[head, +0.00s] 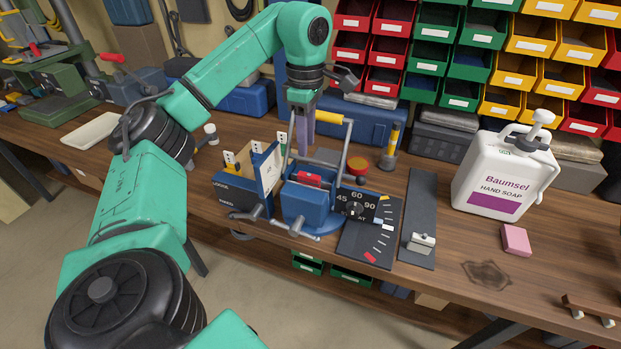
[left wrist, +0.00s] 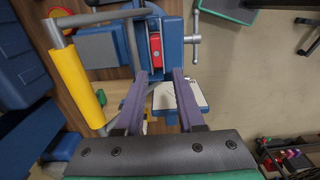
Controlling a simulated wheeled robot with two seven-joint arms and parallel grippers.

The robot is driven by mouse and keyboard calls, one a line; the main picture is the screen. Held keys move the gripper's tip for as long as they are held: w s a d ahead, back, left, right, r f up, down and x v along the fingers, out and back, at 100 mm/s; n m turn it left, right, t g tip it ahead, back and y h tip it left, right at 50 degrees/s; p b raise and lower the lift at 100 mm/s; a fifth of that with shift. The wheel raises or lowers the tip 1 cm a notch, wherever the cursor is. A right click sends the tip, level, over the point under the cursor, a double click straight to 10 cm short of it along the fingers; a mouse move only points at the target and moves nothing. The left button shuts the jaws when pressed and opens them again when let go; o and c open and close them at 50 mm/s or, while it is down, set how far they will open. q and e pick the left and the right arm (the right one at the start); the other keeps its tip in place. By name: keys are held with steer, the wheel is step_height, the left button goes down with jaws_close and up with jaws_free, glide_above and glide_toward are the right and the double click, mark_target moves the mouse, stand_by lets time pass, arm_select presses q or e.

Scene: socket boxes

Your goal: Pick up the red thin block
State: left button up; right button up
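A red thin block (head: 308,179) sits in the top of the blue vise-like fixture (head: 308,205). In the left wrist view the red block (left wrist: 155,47) lies in a slot between the blue walls of the fixture (left wrist: 174,50). My left gripper (head: 301,150) points down above and behind the fixture in the head view. In the left wrist view its two purple-grey fingers (left wrist: 160,75) are apart with nothing held between them, and the red block shows just beyond the fingertips. My right gripper is in neither view.
A metal frame with a yellow handle (head: 329,117) rises beside the fixture, close to my gripper. A dark angle plate (head: 366,240) is at its right and a white panel (head: 270,170) at its left. A soap jug (head: 490,160) and pink block (head: 515,240) stand farther right.

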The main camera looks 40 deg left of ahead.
mark_target(309, 175)
arm_select(q)
steer(key=f, duration=0.2)
steer(key=f+p, duration=0.1)
steer(key=f, duration=0.2)
steer(key=f+p, duration=0.1)
steer(key=f, duration=0.2)
steer(key=shift+w+f, duration=0.25)
steer(key=shift+w, duration=0.05)
steer(key=shift+f, duration=0.2)
jaws_close()
